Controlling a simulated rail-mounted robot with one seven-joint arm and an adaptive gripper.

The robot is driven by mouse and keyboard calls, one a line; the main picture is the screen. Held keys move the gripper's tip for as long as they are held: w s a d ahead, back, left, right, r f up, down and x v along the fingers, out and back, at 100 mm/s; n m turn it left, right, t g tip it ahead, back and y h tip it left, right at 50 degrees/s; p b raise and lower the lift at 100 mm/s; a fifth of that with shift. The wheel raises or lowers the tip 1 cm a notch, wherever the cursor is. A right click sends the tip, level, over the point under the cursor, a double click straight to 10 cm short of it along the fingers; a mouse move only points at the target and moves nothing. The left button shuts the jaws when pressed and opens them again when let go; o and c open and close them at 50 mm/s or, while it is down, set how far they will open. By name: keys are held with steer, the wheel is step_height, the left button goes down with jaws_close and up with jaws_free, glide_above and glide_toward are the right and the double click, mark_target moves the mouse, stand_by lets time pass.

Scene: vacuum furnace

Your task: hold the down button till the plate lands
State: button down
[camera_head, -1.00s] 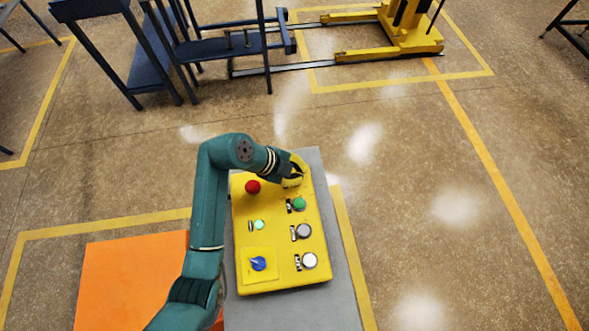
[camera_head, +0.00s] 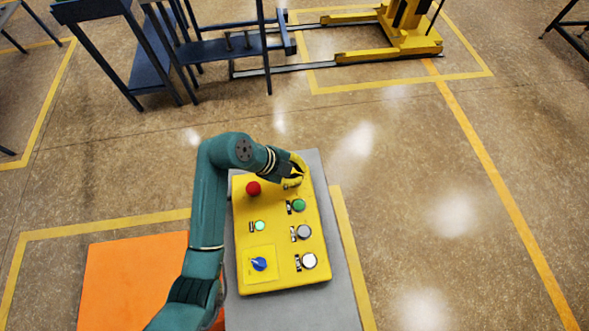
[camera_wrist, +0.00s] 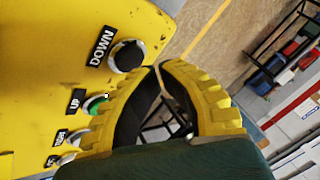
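The black DOWN button (camera_wrist: 127,56) sits in a silver ring on the yellow control panel, beside its DOWN label, in the wrist view. In the head view my gripper hides it at the panel's far right corner. My gripper (camera_wrist: 159,65) has yellow ribbed fingers with their tips together and nothing between them. In the wrist view the tips appear just right of the DOWN button; I cannot tell whether they touch it. My gripper (camera_head: 297,174) is over the panel's far end in the head view. I cannot make out the plate in either view.
The yellow panel (camera_head: 285,250) also carries a green UP button (camera_head: 299,205), two silver buttons, a red button (camera_head: 253,188) and a blue knob (camera_head: 259,264). It rests on a grey stand (camera_head: 345,285). A blue frame (camera_head: 220,47) and yellow lift (camera_head: 400,40) stand beyond open floor.

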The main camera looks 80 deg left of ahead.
steer(key=shift+r, duration=0.15)
step_height(320, 180, up, 5)
steer(key=p, duration=0.4)
stand_by(1.0)
